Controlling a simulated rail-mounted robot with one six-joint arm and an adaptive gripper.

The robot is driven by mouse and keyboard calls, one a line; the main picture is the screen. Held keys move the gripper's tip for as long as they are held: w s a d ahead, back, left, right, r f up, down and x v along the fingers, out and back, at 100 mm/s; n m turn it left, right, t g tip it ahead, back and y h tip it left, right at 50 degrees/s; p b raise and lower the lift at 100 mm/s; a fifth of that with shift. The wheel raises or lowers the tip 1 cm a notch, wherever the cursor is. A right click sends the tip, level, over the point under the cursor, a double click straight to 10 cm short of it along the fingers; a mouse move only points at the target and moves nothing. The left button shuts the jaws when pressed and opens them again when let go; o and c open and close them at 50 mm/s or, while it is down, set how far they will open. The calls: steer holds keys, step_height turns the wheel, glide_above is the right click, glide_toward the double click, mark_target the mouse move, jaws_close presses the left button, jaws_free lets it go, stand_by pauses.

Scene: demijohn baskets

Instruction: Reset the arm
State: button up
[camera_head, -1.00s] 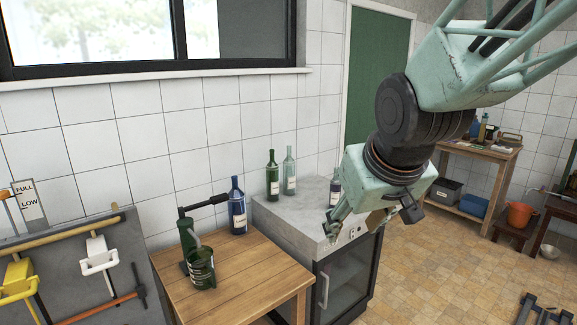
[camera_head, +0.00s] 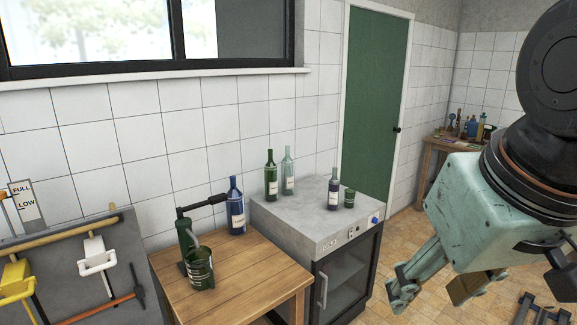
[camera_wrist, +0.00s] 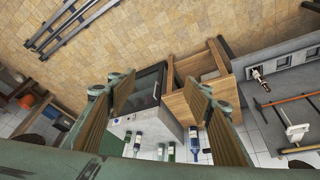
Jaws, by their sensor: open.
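My gripper (camera_head: 432,290) is at the lower right of the head view, over the tiled floor and apart from the cabinet. In the wrist view its two wide fingers (camera_wrist: 158,90) stand well apart. Nothing is held between them. The wrist view looks down past the fingers onto the grey cabinet top, the bottles and the floor.
The grey-topped cabinet (camera_head: 305,222) bears several bottles and a small green cup (camera_head: 349,198). The wooden table (camera_head: 228,272) to its left holds a blue bottle (camera_head: 236,212) and a green mug (camera_head: 200,270).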

steer(key=s, duration=0.8)
steer(key=shift+s+d+f+m+g, duration=0.2)
steer(key=shift+d+m+g, duration=0.1)
steer(key=shift+d+m, duration=0.15)
